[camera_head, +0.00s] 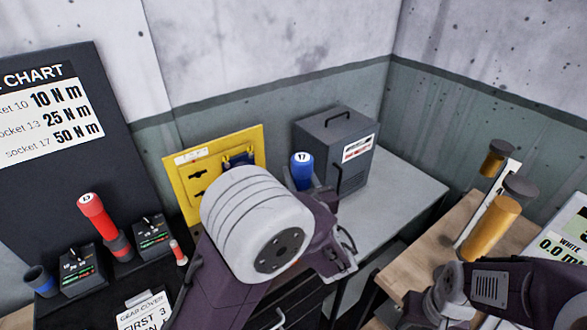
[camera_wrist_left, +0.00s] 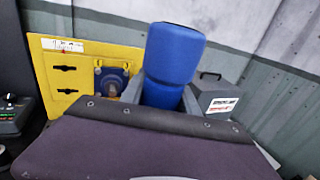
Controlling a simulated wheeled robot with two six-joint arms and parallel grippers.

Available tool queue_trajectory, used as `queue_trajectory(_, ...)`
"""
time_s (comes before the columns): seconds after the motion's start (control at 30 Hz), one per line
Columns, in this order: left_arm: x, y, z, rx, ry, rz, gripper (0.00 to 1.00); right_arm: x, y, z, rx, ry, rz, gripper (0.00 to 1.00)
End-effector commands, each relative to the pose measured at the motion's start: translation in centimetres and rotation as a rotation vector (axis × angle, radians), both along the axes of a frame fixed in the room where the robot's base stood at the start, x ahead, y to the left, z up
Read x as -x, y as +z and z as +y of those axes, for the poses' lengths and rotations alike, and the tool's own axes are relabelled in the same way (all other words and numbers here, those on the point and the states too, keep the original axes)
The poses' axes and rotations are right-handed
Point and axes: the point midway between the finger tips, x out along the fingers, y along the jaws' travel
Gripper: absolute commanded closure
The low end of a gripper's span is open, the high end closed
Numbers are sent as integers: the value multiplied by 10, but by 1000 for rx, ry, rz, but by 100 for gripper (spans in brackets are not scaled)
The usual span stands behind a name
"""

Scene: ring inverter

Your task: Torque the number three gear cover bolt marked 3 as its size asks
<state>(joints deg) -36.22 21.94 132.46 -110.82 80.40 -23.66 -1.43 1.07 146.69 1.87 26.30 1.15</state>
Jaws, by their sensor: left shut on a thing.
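My left gripper (camera_head: 303,186) is shut on a blue cylindrical tool (camera_head: 302,168) marked 17 and holds it upright near the grey cabinet. In the left wrist view the blue tool (camera_wrist_left: 172,62) stands between the fingers, its lower end hidden. A red-handled tool (camera_head: 92,208), apparently marked 13, stands on the black bench. The wall chart (camera_head: 50,115) lists socket 10 at 10 N m, socket 13 at 25 and socket 17 at 50. A partly cut-off card (camera_head: 145,310) reads "gear cover, first 3". No cover bolt is visible. My right arm shows at lower right, its fingers out of view.
A yellow slotted panel (camera_head: 190,206) with a blue piece stands behind my left arm. The grey cabinet (camera_head: 334,150) stands on a grey bench (camera_head: 400,190). Small black boxes (camera_head: 83,268) sit at left. A wooden table (camera_head: 425,255) holds gold and dark cylinders (camera_head: 490,226) beside a 0.0 display (camera_head: 560,246).

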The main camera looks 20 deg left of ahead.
Motion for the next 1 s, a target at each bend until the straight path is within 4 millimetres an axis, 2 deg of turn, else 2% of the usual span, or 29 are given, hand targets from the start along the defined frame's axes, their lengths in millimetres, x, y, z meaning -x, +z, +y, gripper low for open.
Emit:
queue_trajectory(0.37, 0, -4, 0, -2, 1, -3, 100, 0, -6, 0, 0, 0, 0, 64)
queue_trajectory(1.0, 0, -58, 0, -1, 1, -3, 100, 0, -57, 0, 0, 0, 0, 64)
